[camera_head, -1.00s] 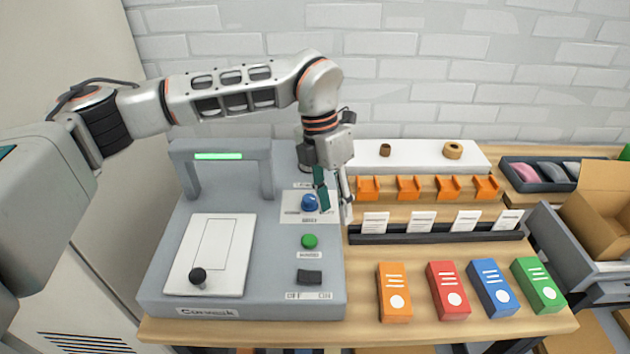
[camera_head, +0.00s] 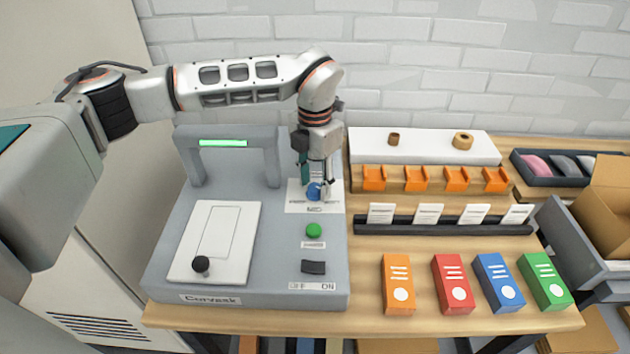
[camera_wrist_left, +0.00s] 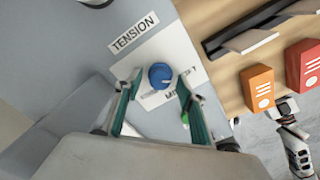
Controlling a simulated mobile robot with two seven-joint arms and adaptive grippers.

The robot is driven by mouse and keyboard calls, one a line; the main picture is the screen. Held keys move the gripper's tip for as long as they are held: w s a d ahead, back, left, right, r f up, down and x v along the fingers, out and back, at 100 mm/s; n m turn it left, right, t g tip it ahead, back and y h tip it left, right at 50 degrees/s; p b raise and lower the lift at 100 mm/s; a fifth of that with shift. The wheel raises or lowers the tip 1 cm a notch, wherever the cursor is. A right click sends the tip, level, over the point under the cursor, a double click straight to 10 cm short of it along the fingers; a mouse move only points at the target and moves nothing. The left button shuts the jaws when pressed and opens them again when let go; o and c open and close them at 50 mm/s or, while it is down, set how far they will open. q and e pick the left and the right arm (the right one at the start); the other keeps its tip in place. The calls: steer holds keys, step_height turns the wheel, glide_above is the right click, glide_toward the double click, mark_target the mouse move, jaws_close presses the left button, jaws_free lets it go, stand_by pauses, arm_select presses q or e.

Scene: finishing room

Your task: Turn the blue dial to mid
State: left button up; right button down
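The blue dial (camera_head: 314,191) sits on a white label plate on the grey machine (camera_head: 250,275). In the left wrist view the dial (camera_wrist_left: 159,75) shows a pale pointer line, and the label reads "TENSION", with a partly hidden word that begins "MI". My left gripper (camera_head: 316,188) points down over the dial. In the left wrist view the left gripper (camera_wrist_left: 158,84) is open, with one teal finger on each side of the dial and small gaps visible; I cannot tell whether either finger touches. My right gripper is not in the head view.
A green button (camera_head: 313,230) and a black switch (camera_head: 313,267) lie in front of the dial. A grey arch (camera_head: 275,165) with a green light stands to the left. Orange holders, a card rack (camera_head: 445,229) and several coloured boxes are on the right.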

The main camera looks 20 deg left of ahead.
arm_select(q)
steer(key=c, duration=1.1)
steer(key=shift+c, duration=0.2)
